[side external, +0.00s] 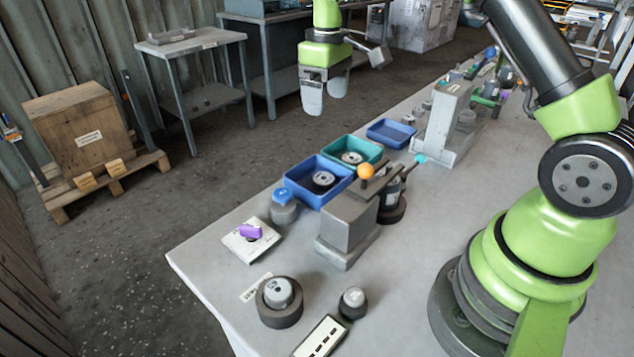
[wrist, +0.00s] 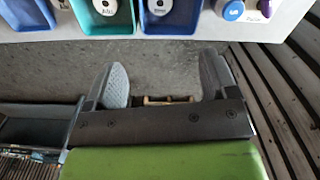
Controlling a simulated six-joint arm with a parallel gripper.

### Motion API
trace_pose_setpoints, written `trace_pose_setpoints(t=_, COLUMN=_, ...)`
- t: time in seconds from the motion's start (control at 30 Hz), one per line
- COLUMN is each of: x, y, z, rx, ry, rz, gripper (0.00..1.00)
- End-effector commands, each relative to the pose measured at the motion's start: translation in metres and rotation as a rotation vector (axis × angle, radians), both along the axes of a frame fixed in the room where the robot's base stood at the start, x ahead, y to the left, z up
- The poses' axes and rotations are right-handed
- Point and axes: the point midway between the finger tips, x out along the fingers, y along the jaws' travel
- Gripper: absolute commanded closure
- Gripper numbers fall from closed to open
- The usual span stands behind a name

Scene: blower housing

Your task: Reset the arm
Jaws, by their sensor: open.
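My gripper (side external: 324,94) hangs in the air beyond the far edge of the workbench (side external: 215,250), above the floor, with its fingers pointing down. Its two grey fingers are apart with nothing between them. In the wrist view my gripper (wrist: 165,85) also shows open and empty, with the floor behind it. The blue tray (side external: 301,190) and the green tray (side external: 332,147) on the bench each hold a dark round part with a light centre.
A grey block fixture (side external: 347,225) with an orange-knobbed lever stands on the bench, and another grey fixture (side external: 441,120) stands farther back. An empty blue tray (side external: 391,133) lies between. A purple part (side external: 250,231) rests on a white plate. Side tables and a pallet crate (side external: 80,130) stand beyond.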

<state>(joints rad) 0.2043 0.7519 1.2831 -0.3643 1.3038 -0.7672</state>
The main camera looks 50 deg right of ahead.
Motion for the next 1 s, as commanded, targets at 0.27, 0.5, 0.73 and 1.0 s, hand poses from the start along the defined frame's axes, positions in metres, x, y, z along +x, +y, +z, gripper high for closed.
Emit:
trace_pose_setpoints(t=0.27, x=0.0, y=0.0, z=0.01, rx=-0.001, ry=0.0, rz=0.0, gripper=0.21)
trace_pose_setpoints(t=0.5, x=-0.008, y=0.009, z=0.031, rx=0.005, ry=-0.042, rz=-0.029, gripper=0.21)
trace_pose_setpoints(t=0.73, x=-0.056, y=0.043, z=0.096, rx=0.047, ry=-0.198, rz=-0.153, gripper=0.21)
trace_pose_setpoints(t=1.0, x=-0.139, y=0.08, z=0.138, rx=0.152, ry=-0.382, rz=-0.325, gripper=0.21)
